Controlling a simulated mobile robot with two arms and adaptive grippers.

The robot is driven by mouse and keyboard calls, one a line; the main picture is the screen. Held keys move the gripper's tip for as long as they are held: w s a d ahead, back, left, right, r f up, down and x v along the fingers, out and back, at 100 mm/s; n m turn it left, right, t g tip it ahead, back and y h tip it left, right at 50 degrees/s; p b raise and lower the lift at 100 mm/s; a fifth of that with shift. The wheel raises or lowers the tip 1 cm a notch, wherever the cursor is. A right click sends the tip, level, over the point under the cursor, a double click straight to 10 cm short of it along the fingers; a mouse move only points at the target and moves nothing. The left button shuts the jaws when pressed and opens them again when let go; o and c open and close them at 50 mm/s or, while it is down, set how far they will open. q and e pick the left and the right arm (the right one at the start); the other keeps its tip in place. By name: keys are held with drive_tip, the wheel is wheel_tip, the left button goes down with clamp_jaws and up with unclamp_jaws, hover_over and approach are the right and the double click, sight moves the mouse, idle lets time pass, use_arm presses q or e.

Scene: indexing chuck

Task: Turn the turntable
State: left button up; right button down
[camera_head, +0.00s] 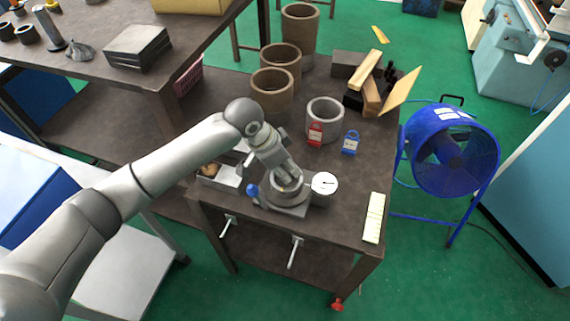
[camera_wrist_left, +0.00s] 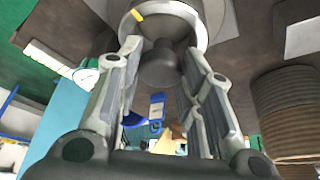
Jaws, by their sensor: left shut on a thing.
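The turntable (camera_head: 287,197), a grey round indexing chuck on a flat base, sits near the front edge of the dark table. It also shows at the top of the left wrist view as a pale ring (camera_wrist_left: 187,22) with a yellow mark, around a dark grey centre piece (camera_wrist_left: 160,68). My left gripper (camera_head: 283,177) reaches down onto the turntable from above. In the left wrist view its fingers (camera_wrist_left: 160,52) stand on both sides of the centre piece, shut on the turntable. The exact contact is partly hidden. My right gripper is in neither view.
A blue knob (camera_head: 253,190) and a white round dial (camera_head: 325,183) flank the turntable. Red (camera_head: 316,134) and blue (camera_head: 351,142) padlocks stand behind, near a grey ring (camera_head: 325,118) and brown cylinders (camera_head: 272,90). A pale strip (camera_head: 374,218) lies right; the table between is clear.

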use_arm(q)
drive_tip(key=shift+r+n+p, duration=0.2)
drive_tip(key=shift+n+p, duration=0.1)
drive_tip(key=shift+p, duration=0.35)
drive_tip(key=n+t+y+p, duration=0.1)
drive_tip(key=n+p, duration=0.2)
drive_tip(key=p, duration=0.1)
drive_tip(key=n+t+p, duration=0.1)
drive_tip(key=n+p, duration=0.2)
drive_tip(key=p, duration=0.2)
drive_tip(key=shift+s+d+r+n+y, duration=0.1)
drive_tip(key=shift+s+d+n+y, duration=0.1)
drive_tip(key=shift+n+y, duration=0.15)
drive_tip(key=shift+d+n+y+p, duration=0.1)
drive_tip(key=shift+n+y+p, duration=0.35)
drive_tip(key=shift+n+p, duration=0.7)
drive_tip(key=shift+f+n+t+y+p, duration=0.2)
drive_tip(key=shift+n+t+y+p, duration=0.25)
drive_tip(key=shift+n, duration=0.45)
drive_tip(key=shift+w, duration=0.1)
drive_tip(key=o, duration=1)
